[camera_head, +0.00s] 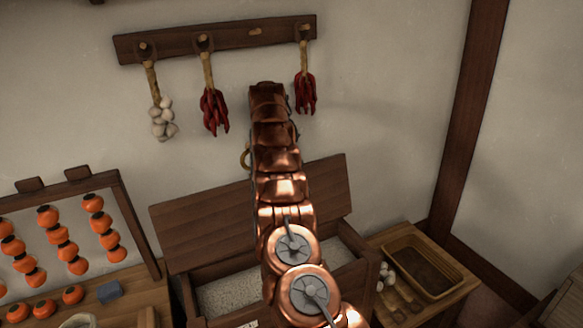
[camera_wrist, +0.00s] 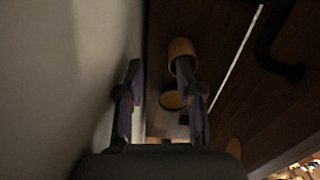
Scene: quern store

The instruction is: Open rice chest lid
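The rice chest (camera_head: 228,290) is a dark wooden box holding pale rice, seen in the head view. Its lid (camera_head: 205,222) is raised and leans back toward the wall behind the box. My copper arm crosses in front of the chest and hides the middle of the lid and part of the rice. My gripper is hidden in the head view. In the dark wrist view, the fingers of my gripper (camera_wrist: 162,90) are apart; whether they touch anything is unclear.
A rack of orange fruit (camera_head: 60,232) stands left of the chest. A wooden table with a tray (camera_head: 447,280) stands at the right. A peg rail (camera_head: 258,33) with garlic and red peppers hangs above. A yellowish cylinder (camera_wrist: 181,47) shows near one finger.

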